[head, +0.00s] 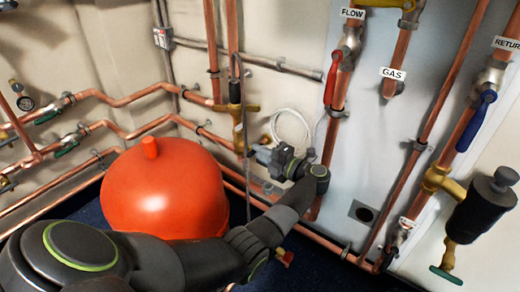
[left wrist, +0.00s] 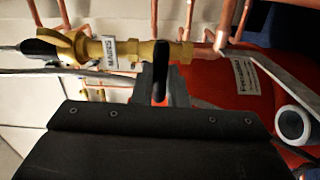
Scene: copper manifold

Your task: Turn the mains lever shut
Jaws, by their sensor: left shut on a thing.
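A brass valve body (left wrist: 150,52) with a tag reading MAINS (left wrist: 109,52) runs across the upper left wrist view. The mains lever (left wrist: 160,68), a slim black handle, stands in front of the brass. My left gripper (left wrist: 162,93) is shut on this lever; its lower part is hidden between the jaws. In the head view my left gripper (head: 262,156) reaches the brass pipework (head: 237,108) behind the red vessel. The lever is hard to make out there. My right gripper is not in view.
The red vessel (head: 160,190) stands close beside my left arm. Copper pipes (head: 140,95) line the wall. A red FLOW lever (head: 332,80), a blue RETURN lever (head: 476,120) and a black canister (head: 485,205) are to the right. A white cable loop (head: 291,125) hangs behind the gripper.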

